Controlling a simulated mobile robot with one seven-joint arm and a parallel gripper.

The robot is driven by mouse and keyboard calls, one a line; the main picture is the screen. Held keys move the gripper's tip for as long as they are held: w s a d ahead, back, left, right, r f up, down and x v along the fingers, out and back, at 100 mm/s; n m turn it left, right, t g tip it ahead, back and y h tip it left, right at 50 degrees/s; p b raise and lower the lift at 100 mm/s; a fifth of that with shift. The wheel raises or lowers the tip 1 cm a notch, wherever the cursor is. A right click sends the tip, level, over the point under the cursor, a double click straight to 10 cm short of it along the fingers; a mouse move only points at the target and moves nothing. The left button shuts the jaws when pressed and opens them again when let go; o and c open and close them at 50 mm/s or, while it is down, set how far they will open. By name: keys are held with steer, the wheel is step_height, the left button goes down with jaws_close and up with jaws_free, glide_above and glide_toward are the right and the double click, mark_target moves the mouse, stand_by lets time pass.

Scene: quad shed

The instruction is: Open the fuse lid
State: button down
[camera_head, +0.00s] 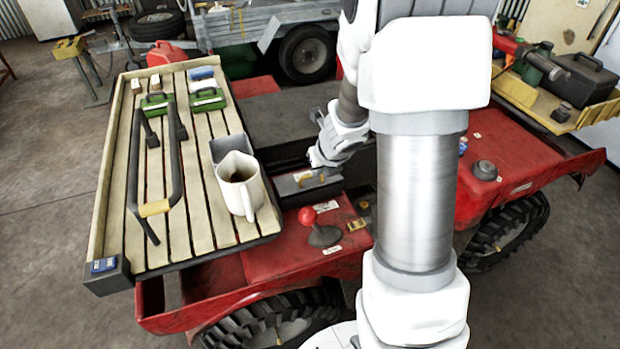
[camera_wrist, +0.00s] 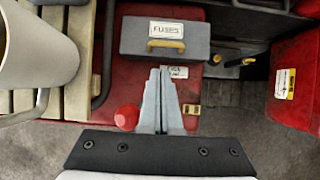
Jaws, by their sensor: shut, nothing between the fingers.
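The fuse box is grey with a flat lid (camera_wrist: 190,28) marked "FUSES" and a yellow handle (camera_wrist: 166,44) on its near edge in the wrist view. The lid looks closed. In the head view the grey box (camera_head: 290,187) sits on the red vehicle body, its handle (camera_head: 302,178) partly visible. My gripper (camera_wrist: 160,73) is shut and empty, its fingertips just below the handle in the wrist picture; I see no clear contact. In the head view my gripper (camera_head: 317,158) is close above the box, its fingers hard to make out.
A red-knobbed lever (camera_head: 308,216) stands in front of the box. A cream jug (camera_head: 240,184) stands at the right edge of the slatted rack (camera_head: 133,225), left of the box. A black cap (camera_head: 484,170) is on the red body at the right.

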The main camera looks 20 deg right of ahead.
steer(key=b, duration=0.5)
glide_toward(308, 185)
steer(key=x, duration=0.5)
steer(key=shift+f, duration=0.2)
